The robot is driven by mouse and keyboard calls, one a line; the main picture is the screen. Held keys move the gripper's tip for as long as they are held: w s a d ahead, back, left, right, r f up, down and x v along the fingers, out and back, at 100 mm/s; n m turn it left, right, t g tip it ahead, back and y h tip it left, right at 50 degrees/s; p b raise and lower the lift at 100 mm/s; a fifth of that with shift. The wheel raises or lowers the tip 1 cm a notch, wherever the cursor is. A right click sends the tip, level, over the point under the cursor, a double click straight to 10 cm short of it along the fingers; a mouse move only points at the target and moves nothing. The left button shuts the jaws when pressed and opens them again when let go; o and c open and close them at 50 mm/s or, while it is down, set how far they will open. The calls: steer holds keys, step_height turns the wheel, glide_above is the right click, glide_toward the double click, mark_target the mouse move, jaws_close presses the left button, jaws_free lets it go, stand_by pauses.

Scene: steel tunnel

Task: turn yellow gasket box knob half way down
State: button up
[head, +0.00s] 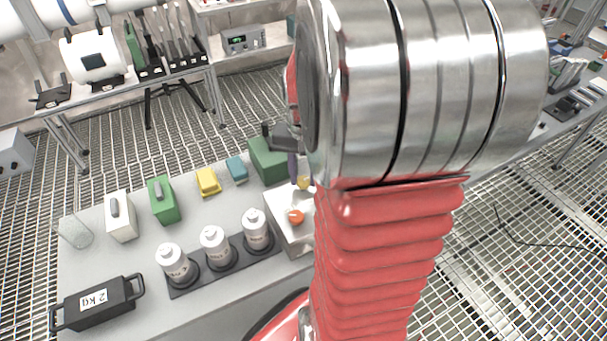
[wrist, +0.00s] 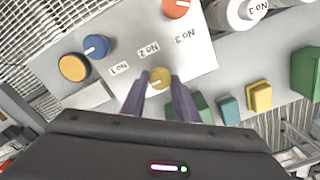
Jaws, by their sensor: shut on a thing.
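The gasket box is a pale panel (wrist: 130,25) with labels that appear tilted in the wrist view. It also shows in the head view (head: 283,232), partly hidden by my arm. Its yellow knob (wrist: 159,75) sits between the purple fingertips of my gripper (wrist: 160,82), which is shut on it. A pale mark shows on the knob. The yellow knob also shows in the head view (head: 304,182), below my gripper's fingers (head: 293,170). The box also carries a blue knob (wrist: 96,46), an amber knob (wrist: 73,67) and an orange-red knob (wrist: 177,8).
Three white canisters (head: 213,245) stand in a dark rack beside the box. A dark green box (head: 268,158), a teal block (head: 237,169) and a yellow block (head: 208,181) stand behind. A 2 kg weight (head: 95,304) lies at the front left.

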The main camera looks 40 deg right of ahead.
mark_target(304, 180)
steer(key=o, duration=1.1)
steer(key=shift+c, duration=0.2)
step_height(304, 180, up, 14)
steer(key=shift+f, duration=0.15)
